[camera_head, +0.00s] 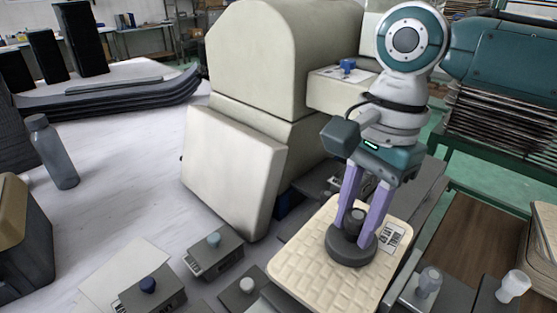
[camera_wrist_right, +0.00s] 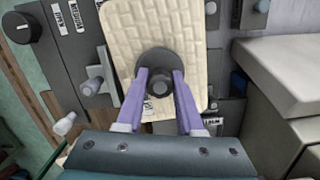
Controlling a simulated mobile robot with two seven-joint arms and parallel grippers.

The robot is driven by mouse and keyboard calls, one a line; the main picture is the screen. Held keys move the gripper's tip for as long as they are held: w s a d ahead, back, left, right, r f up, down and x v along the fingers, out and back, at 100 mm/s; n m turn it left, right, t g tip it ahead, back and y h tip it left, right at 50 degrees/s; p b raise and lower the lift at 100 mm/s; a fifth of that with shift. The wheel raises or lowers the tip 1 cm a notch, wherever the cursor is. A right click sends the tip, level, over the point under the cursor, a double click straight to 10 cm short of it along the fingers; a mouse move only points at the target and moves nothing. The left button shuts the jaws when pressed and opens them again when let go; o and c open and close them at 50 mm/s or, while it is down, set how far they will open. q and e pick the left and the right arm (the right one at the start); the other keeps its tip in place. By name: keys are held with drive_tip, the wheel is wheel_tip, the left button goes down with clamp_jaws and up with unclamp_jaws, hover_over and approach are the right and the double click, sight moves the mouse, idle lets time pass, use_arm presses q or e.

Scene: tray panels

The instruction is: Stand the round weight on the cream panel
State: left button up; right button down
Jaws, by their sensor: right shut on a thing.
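The cream panel (camera_head: 312,268) is a pale, rounded-corner tray panel with a woven pattern, right of the bottom middle in the head view. It also shows in the wrist view (camera_wrist_right: 133,22). The round weight (camera_head: 350,252), a dark grey disc with a knob on top, is upright over the panel's middle. It also shows in the wrist view (camera_wrist_right: 150,57). My right gripper (camera_head: 358,219) has its purple fingers shut on the weight's knob from above. The weight looks to be at the panel's surface; I cannot tell whether it touches. My left gripper is not in view.
A large cream machine housing (camera_head: 255,60) stands behind. A grey bottle (camera_head: 52,155) stands at left on the pale table, with bare surface nearby.

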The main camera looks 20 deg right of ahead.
drive_tip(key=c, duration=0.5)
unclamp_jaws()
drive_tip(key=shift+c, duration=0.2)
